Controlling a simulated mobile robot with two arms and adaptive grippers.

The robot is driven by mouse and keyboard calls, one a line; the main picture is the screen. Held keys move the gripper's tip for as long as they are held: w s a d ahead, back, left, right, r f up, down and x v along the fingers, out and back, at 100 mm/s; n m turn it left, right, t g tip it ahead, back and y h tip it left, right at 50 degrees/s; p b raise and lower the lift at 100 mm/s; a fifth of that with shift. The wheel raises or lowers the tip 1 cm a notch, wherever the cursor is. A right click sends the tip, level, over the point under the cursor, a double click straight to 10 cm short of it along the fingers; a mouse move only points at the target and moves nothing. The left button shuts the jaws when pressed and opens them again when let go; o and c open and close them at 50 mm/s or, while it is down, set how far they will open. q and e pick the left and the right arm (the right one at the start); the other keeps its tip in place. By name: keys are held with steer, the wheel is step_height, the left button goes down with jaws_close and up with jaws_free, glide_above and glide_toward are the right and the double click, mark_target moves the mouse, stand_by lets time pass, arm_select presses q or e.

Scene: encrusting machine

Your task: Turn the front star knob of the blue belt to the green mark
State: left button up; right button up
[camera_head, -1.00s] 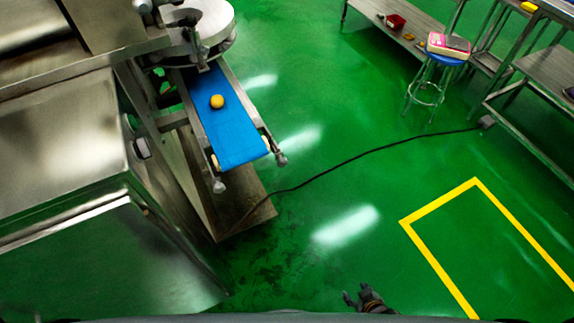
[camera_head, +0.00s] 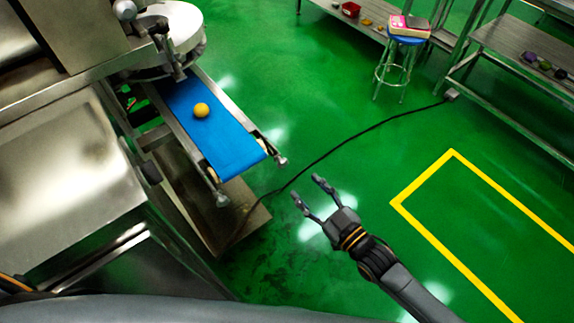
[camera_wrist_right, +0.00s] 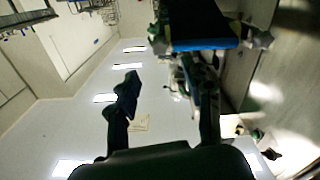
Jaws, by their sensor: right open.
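The blue belt (camera_head: 232,148) slopes out from the machine at the upper left of the head view. Small metal star knobs show at its end, one at the right corner (camera_head: 280,161) and one at the left corner (camera_head: 221,198). I cannot make out a green mark on either. My right gripper (camera_head: 308,190) is open and empty, below and right of the belt end, apart from both knobs. In the right wrist view, the blue belt (camera_wrist_right: 205,43) is at the top, beyond the open fingers (camera_wrist_right: 160,82). My left gripper is not in view.
A yellow-orange ball (camera_head: 202,110) lies on the belt. The steel machine body (camera_head: 65,170) fills the left. A black cable (camera_head: 350,140) crosses the green floor. A blue stool (camera_head: 405,40) and steel tables (camera_head: 525,50) stand at the upper right. Floor around my right arm is open.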

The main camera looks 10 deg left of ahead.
mark_target(285, 165)
steer(key=x, duration=0.9)
steer(key=shift+f, duration=0.1)
jaws_close()
